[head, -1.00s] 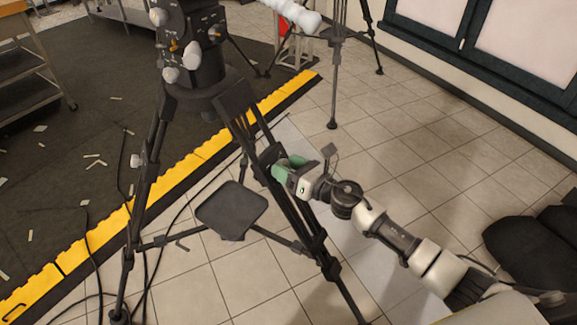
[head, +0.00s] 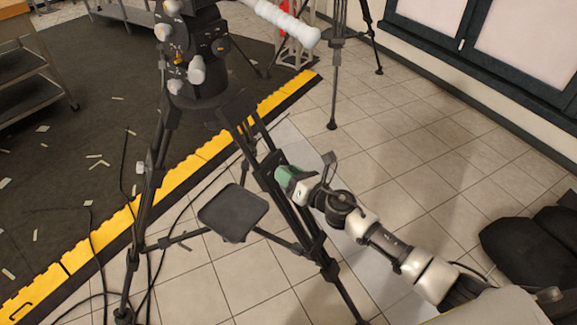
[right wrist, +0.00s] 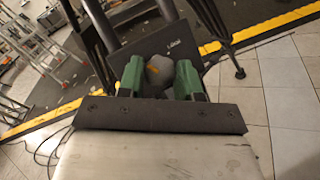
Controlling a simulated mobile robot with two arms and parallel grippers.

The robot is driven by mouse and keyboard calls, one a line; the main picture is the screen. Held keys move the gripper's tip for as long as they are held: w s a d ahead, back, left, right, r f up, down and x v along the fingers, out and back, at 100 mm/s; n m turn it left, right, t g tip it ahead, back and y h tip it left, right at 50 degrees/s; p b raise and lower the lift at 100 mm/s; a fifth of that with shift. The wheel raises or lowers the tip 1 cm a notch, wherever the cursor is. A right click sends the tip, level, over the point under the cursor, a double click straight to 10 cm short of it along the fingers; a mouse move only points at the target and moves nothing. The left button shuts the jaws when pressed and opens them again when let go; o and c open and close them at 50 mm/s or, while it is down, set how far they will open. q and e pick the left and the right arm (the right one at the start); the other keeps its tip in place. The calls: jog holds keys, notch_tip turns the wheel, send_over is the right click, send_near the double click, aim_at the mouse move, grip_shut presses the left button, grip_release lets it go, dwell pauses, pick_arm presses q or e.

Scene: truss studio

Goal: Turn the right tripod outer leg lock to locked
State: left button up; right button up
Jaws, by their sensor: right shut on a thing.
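The black tripod (head: 150,180) stands at centre left with its legs spread. My right gripper (head: 283,175), with green fingers, is at its right leg (head: 268,160), about halfway down. In the right wrist view the green fingers of my right gripper (right wrist: 160,80) are shut on a rounded grey lock knob (right wrist: 159,68), one finger on each side. In the head view the fingers and wrist hide this knob. Whether the lock is at locked cannot be told. A pale knob (head: 140,167) shows on the left leg. My left gripper is not in view.
A dark square pad (head: 233,212) sits between the tripod's legs, close to my right gripper. Another tripod (head: 335,80) stands behind. Cables (head: 150,265) lie by the left leg. A yellow-edged dark mat (head: 95,242) is at left.

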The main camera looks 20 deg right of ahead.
jog(key=m+g+h+p, duration=0.1)
jog(key=m+h+p, duration=0.1)
jog(key=m+p, duration=0.3)
jog(key=m+g+h+p, duration=0.1)
jog(key=m+h+p, duration=0.1)
jog(key=m+p, duration=0.3)
jog(key=r+m+g+h+p, duration=0.1)
jog(key=m+p, duration=0.3)
jog(key=p, duration=0.4)
jog(key=shift+a+r+m+h+p, duration=0.1)
jog(key=shift+a+m+h+p, duration=0.25)
jog(key=shift+h, duration=0.35)
jog(key=shift+d+m+g+p, duration=0.1)
jog(key=shift+m+g+p, duration=0.7)
jog(key=shift+m+p, duration=0.35)
jog(key=shift+f, duration=0.2)
jog(key=o, duration=0.9)
jog(key=p+v, duration=0.1)
jog(key=v, duration=0.9)
jog(key=shift+s+r+p, duration=0.2)
jog(key=shift+s+p, duration=0.1)
jog(key=shift+p, duration=0.05)
